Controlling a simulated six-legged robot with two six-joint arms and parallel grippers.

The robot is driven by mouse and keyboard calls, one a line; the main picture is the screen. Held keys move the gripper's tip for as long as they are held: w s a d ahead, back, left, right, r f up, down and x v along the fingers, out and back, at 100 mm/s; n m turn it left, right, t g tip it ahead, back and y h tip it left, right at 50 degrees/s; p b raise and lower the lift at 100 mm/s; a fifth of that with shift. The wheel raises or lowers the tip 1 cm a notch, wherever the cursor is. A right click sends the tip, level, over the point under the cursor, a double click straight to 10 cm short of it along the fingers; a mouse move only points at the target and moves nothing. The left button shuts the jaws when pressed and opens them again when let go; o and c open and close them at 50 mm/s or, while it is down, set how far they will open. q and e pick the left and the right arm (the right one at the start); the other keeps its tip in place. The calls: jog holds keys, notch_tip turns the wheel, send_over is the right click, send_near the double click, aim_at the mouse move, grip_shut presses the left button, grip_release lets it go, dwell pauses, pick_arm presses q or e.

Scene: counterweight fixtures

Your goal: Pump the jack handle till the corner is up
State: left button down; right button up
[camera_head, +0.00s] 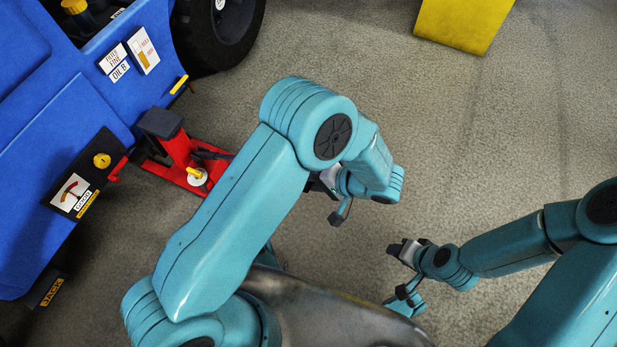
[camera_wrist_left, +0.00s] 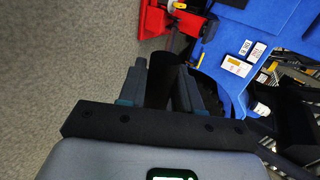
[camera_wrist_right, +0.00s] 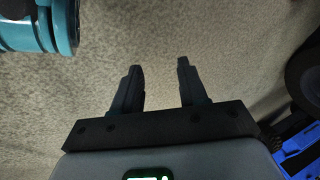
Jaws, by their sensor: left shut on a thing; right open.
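The red jack (camera_head: 178,150) stands at the lower edge of the blue machine (camera_head: 75,95), its dark block (camera_head: 161,124) close against the body; I cannot tell whether they touch. Its dark handle (camera_head: 213,154) runs right until my left arm hides it. My left gripper (camera_head: 324,200) is shut on the handle's dark grip (camera_wrist_left: 166,80), seen between its fingers in the left wrist view, with the red jack (camera_wrist_left: 165,18) beyond. My right gripper (camera_head: 394,271) is open and empty above the floor; the right wrist view shows only floor between its fingers (camera_wrist_right: 159,68).
A dial (camera_head: 72,192) with a needle and a yellow knob (camera_head: 102,160) sit on the machine's side. A black wheel (camera_head: 222,35) is at the top. A yellow block (camera_head: 463,24) lies at top right. The grey floor between is clear.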

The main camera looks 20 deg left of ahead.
pick_arm(q)
jog(key=shift+f, duration=0.25)
jog(key=shift+r, duration=0.2)
jog(key=w+a+r+h+p, duration=0.1)
jog(key=a+r+h+p, duration=0.4)
jog(key=a+r+p, duration=0.8)
notch_tip(320, 180, up, 4)
jog(key=shift+a+f+g+h, duration=0.1)
jog(key=shift+a+g+h, duration=0.2)
jog(key=shift+a, duration=0.55)
pick_arm(e)
jog(key=s+a+r+g, duration=0.2)
jog(key=s+r, duration=0.4)
jog(key=r, duration=0.6)
jog(key=shift+r+n+y, duration=0.15)
jog(key=shift+n+y, duration=0.15)
